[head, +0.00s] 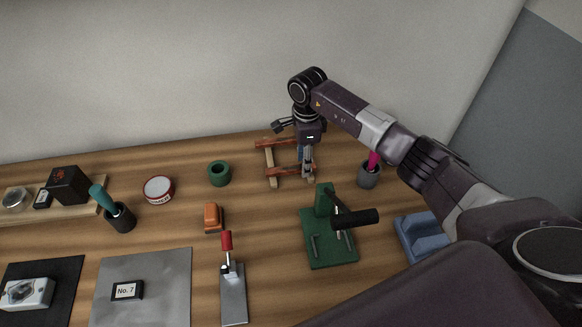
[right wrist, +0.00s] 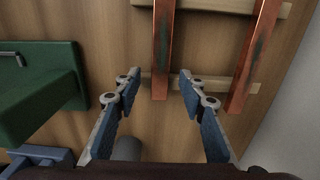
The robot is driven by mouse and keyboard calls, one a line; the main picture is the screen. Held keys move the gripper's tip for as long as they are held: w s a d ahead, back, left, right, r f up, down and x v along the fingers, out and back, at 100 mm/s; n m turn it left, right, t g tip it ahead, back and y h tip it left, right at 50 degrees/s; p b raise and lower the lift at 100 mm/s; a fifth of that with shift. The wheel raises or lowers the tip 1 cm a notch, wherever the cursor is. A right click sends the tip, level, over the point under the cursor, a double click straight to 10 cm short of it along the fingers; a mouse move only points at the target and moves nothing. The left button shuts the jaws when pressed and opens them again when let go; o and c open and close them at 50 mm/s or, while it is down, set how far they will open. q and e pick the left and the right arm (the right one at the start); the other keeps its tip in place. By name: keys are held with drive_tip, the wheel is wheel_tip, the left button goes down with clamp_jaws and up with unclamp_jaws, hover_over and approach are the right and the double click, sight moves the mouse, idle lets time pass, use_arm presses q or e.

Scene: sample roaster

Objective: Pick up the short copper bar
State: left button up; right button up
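Two copper bars lie across pale wooden rails at the back of the bench. In the right wrist view one bar (right wrist: 163,45) runs between my fingertips, and the other bar (right wrist: 257,50) lies to the right. Both run off the top edge, so I cannot compare their full lengths. In the head view the bars show at the rack (head: 270,162), partly behind my gripper. My right gripper (head: 308,178) points down over the front bar's right part. Its fingers (right wrist: 161,78) are open, one on each side of the bar; contact is not visible. My left gripper is out of view.
A green press (head: 318,245) stands in front of the rack. A grey cup (head: 368,178) with a pink item is to the right, and a green ring-shaped pot (head: 219,174) to the left. A blue stand (head: 418,237) is at front right.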

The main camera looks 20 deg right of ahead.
drive_tip(key=shift+f, duration=0.35)
clamp_jaws()
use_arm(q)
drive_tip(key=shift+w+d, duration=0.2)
use_arm(e)
drive_tip(key=shift+w+r, duration=0.1)
drive_tip(key=shift+r, duration=0.05)
